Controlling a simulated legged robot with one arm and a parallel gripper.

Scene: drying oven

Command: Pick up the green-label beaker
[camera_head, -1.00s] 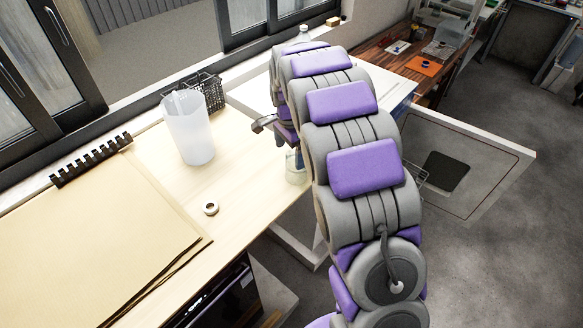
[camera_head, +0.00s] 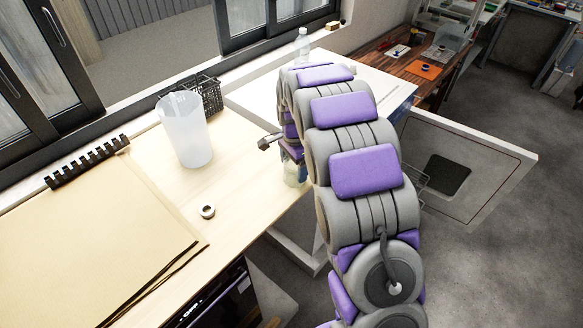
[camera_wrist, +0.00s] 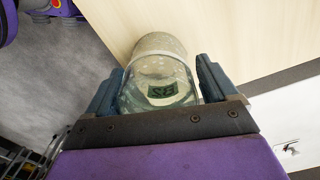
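The green-label beaker (camera_wrist: 158,75) is clear glass with a dark green label near its base. In the wrist view it lies between the two fingers of my gripper (camera_wrist: 160,78). The fingers are spread, one on each side, with a narrow gap visible at the right; contact on the left is unclear. In the head view the beaker (camera_head: 296,173) is at the right edge of the wooden table, partly hidden by my arm. My gripper (camera_head: 290,150) is mostly hidden there.
A frosted pitcher (camera_head: 185,132), a tape roll (camera_head: 207,211) and a black wire basket (camera_head: 208,97) are on the wooden table. A clear bottle (camera_head: 302,42) stands behind my arm. An open oven door (camera_head: 490,160) stands at the right.

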